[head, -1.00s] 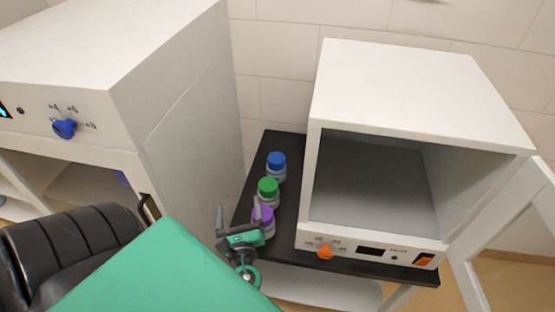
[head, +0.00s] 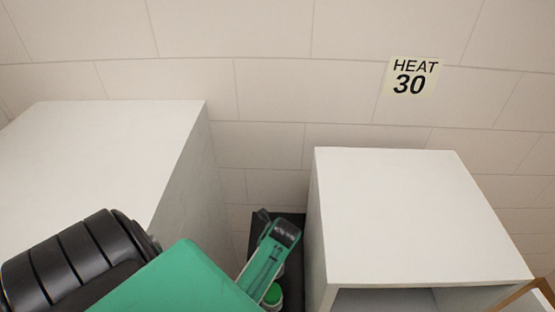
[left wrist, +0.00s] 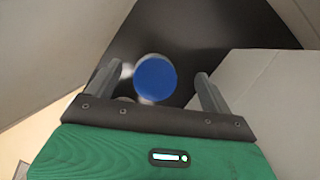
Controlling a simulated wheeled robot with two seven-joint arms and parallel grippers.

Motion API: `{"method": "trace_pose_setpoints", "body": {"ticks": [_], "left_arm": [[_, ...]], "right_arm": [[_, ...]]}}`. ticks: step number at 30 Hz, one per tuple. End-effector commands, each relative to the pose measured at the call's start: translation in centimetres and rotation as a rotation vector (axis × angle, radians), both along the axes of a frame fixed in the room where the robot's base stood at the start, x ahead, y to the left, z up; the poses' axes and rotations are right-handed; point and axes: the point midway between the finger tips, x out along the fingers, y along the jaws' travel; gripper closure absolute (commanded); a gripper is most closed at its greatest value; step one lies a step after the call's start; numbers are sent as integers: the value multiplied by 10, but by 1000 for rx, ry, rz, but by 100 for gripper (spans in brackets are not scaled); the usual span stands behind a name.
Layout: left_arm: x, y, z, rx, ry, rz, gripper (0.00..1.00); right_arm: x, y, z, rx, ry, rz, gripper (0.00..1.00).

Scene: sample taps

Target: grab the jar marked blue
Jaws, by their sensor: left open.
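The blue-lidded jar (left wrist: 155,77) shows in the left wrist view, seen from above on a dark surface. In the head view it is hidden behind my left arm and gripper. My left gripper (left wrist: 158,74) is open, with one finger on each side of the blue lid and visible gaps to it. How far the fingers reach down beside the jar I cannot tell. In the head view my left gripper (head: 272,222) is above the dark shelf between the two white cabinets. The green-lidded jar (head: 272,295) shows partly under my forearm. My right gripper is not in view.
A white open-fronted cabinet (head: 400,210) stands close on the right, and a larger white cabinet (head: 110,150) on the left. The gap between them is narrow. A sign reading HEAT 30 (head: 411,78) is on the tiled wall behind.

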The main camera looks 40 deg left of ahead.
Motion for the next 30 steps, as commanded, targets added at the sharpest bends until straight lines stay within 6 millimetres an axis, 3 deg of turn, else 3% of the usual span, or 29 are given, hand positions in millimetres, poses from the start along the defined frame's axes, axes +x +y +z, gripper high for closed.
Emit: {"method": "trace_pose_setpoints", "body": {"ticks": [3, 9, 21, 30], "left_arm": [[-9, -11, -13, -56, 25, 24, 16], [-10, -8, -29, -66, 31, 31, 16], [-9, -2, -65, -65, 30, 30, 16], [-6, 4, -86, -63, 28, 29, 16]], "right_arm": [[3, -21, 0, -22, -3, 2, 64], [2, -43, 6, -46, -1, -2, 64], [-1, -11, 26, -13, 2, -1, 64], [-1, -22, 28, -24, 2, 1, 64]]}}
